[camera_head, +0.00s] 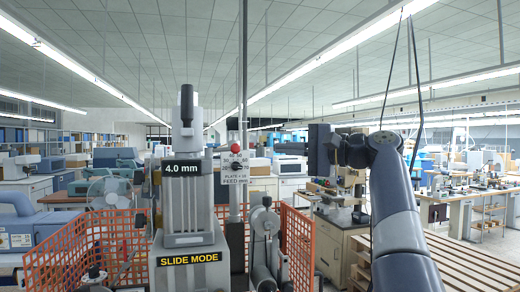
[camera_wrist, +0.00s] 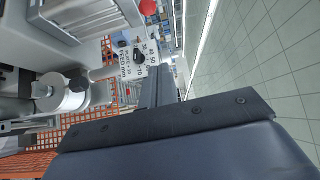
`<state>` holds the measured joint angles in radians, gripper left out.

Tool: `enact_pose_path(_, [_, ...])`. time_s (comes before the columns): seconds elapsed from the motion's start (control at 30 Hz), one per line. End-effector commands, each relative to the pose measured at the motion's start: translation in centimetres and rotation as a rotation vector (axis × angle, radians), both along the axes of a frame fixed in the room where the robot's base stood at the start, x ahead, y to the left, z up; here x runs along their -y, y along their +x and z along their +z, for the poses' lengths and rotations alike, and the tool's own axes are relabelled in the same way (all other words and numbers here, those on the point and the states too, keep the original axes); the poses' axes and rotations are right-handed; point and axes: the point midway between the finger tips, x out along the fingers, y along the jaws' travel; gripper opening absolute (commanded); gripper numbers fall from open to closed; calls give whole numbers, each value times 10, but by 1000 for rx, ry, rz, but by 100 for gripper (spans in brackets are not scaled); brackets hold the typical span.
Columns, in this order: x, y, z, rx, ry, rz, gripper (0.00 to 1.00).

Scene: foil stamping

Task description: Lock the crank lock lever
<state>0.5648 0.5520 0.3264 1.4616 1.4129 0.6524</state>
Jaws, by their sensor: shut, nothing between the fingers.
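The stamping machine (camera_head: 187,220) stands at the centre left in the head view, with a black upright handle (camera_head: 186,103) on top. Right of it are a post with a red knob (camera_head: 237,147) over a feed sign (camera_head: 236,178), and a grey round crank part (camera_head: 265,221). I cannot tell which part is the crank lock lever. My gripper (camera_head: 320,150) is shut and empty, raised right of the post and apart from it. In the wrist view the dark fingers (camera_wrist: 155,85) point up toward the feed sign (camera_wrist: 133,58); a round metal part (camera_wrist: 62,92) is at left.
An orange mesh fence (camera_head: 300,240) surrounds the machine at the sides and back. Open air lies between my gripper and the post.

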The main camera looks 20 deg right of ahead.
Motion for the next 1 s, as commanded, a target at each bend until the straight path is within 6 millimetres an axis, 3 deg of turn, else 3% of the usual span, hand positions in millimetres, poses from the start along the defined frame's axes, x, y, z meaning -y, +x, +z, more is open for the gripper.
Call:
enact_pose_path(0.5, [-75,69,4,-2,0,6,0])
enact_pose_path(0.7, [-81,42,-1,1,-1,0,0])
enact_pose_path(1.0, [-86,29,-1,-1,-1,0,0])
